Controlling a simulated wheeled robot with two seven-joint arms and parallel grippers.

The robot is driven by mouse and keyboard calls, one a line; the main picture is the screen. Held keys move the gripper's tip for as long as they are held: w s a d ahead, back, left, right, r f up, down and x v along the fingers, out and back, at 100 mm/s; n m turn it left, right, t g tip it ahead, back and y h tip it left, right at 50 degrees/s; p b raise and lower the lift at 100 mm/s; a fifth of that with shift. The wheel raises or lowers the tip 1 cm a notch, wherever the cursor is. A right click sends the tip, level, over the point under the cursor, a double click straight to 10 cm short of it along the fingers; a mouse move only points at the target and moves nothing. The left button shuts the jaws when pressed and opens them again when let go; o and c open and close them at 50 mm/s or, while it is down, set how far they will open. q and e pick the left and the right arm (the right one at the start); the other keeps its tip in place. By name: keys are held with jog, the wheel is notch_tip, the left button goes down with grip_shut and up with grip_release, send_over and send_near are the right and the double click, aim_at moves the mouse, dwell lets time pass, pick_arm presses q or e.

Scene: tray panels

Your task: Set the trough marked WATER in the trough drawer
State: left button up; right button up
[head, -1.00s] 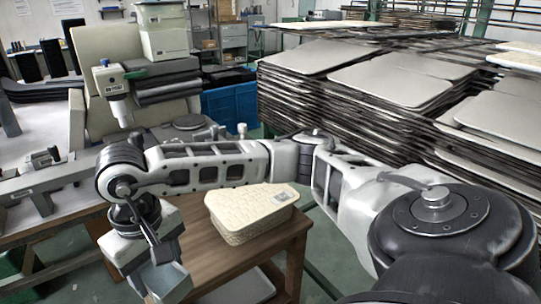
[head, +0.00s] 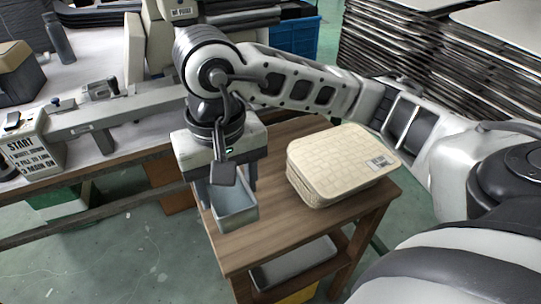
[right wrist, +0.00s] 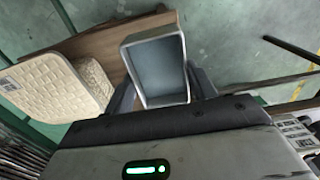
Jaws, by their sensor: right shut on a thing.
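A grey-blue, open-topped trough (head: 237,219) is held between the fingers of my right gripper (head: 229,187), at the left side of a small wooden table (head: 270,240). In the right wrist view the trough (right wrist: 155,68) looks empty, and the gripper (right wrist: 162,95) is shut on it. I cannot tell whether the trough touches the tabletop. No WATER marking is readable on it. I cannot make out a trough drawer in these views. My left gripper is not in view.
A cream woven-textured case (head: 340,165) with a label sits on the table, right of the trough. A grey tray (head: 293,264) lies on the lower shelf. A bench with a long rail and a START sign (head: 35,150) stands at the left. Stacked panels (head: 400,50) fill the back right.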

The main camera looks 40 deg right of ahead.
jog(key=w+d+f, duration=0.2)
jog(key=d, duration=0.1)
jog(key=w+d+f, duration=0.2)
jog(key=d+f, duration=0.1)
jog(key=w+d+f, duration=0.2)
jog(key=d+f, duration=0.1)
jog(key=shift+w+d+p, duration=0.15)
jog(key=shift+w+p, duration=0.2)
jog(key=shift+w+d+f, duration=0.3)
jog(key=shift+d+f, duration=0.2)
jog(key=shift+f, duration=0.15)
notch_tip(320, 180, down, 2)
jog(key=shift+f+p, duration=0.25)
jog(key=shift+p, duration=0.05)
jog(key=shift+f+b, duration=0.3)
jog(key=shift+f, duration=0.25)
jog(key=o, duration=1.2)
jog(key=shift+c, duration=0.2)
jog(key=shift+r, duration=0.2)
